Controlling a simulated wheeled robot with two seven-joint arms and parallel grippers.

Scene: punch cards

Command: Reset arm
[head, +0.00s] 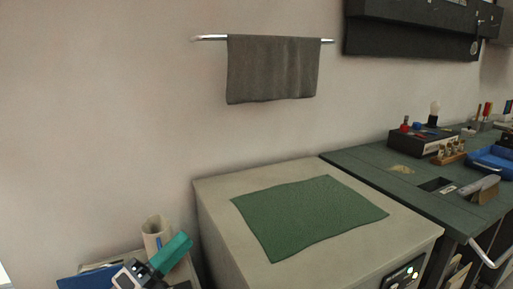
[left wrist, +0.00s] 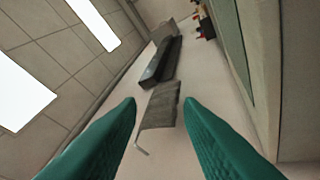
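My left gripper (head: 178,250) is low at the left of the head view, with teal fingers pointing up and to the right. In the left wrist view its two teal fingers (left wrist: 160,101) are spread apart with nothing held between them. The gripper is beside the beige cabinet, left of it. My right gripper is not in view.
A beige cabinet (head: 222,230) carries a green mat (head: 310,213) with nothing on it. A grey towel (head: 272,70) hangs on a wall rail above. A dark green workbench (head: 370,160) at right holds a blue tray (head: 490,160) and several small items. A pale cylindrical container (head: 153,232) stands close behind the left gripper.

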